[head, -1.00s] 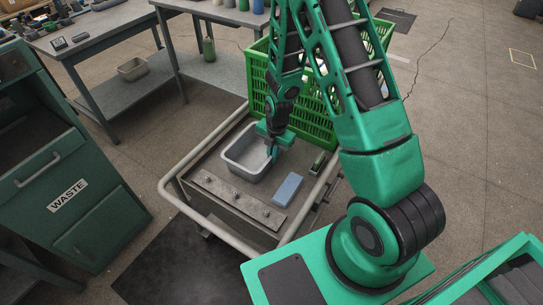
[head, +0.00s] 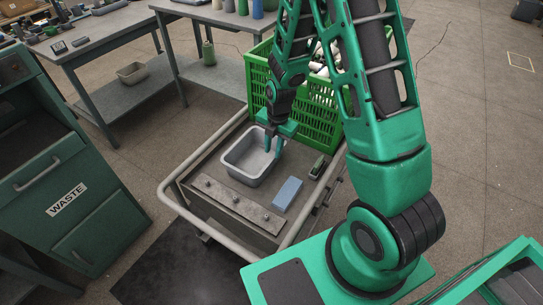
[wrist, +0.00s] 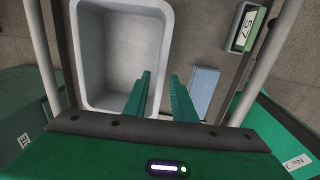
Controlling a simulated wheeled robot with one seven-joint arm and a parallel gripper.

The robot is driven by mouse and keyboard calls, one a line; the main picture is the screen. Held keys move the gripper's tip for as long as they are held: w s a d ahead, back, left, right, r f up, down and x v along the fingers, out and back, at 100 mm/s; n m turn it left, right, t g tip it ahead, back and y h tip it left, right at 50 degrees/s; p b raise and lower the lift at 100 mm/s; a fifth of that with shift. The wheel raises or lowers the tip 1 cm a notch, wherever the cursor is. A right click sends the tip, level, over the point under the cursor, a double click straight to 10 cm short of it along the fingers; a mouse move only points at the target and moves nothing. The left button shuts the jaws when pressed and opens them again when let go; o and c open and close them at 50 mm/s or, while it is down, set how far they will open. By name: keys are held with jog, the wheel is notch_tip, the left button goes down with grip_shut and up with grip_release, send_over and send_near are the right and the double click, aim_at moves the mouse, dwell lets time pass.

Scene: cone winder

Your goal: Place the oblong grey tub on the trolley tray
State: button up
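The oblong grey tub (head: 238,171) sits upright and empty on the trolley tray (head: 208,172), behind the metal strip. In the wrist view the tub (wrist: 115,60) fills the upper left. My gripper (head: 273,150) is at the tub's right rim. In the wrist view my gripper (wrist: 160,76) has its two fingers apart, one over the tub's inside and one outside the right wall, with a gap around the rim. It holds nothing that I can see.
A blue block (head: 287,194) and a small green-and-grey labelled item (head: 317,167) lie on the tray, right of the tub. A green crate (head: 318,120) stands behind. A pale handrail (head: 190,213) surrounds the tray. Another tub (head: 132,73) sits on the bench's lower shelf.

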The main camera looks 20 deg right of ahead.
jog(key=shift+s+d+r, duration=0.15)
jog(key=shift+r, duration=2.5)
jog(key=shift+d+r, duration=0.1)
jog(key=s+d+r+m+h, duration=0.1)
jog(key=s+d+r+m, duration=0.45)
jog(key=r+m, duration=0.2)
jog(key=s+d+r+m, duration=0.4)
jog(key=s+r+m, duration=0.3)
jog(key=m, duration=0.1)
jog(key=s+d+r+m, duration=0.1)
jog(key=s+r+m, duration=0.2)
jog(key=s+m, duration=0.5)
jog(key=s+d+r+m, duration=0.1)
jog(key=s+r+m, duration=0.3)
jog(key=s+m, duration=0.3)
jog(key=shift+s+d+m+g+y, duration=0.3)
jog(key=shift+s+m+g, duration=0.1)
jog(key=shift+s, duration=0.3)
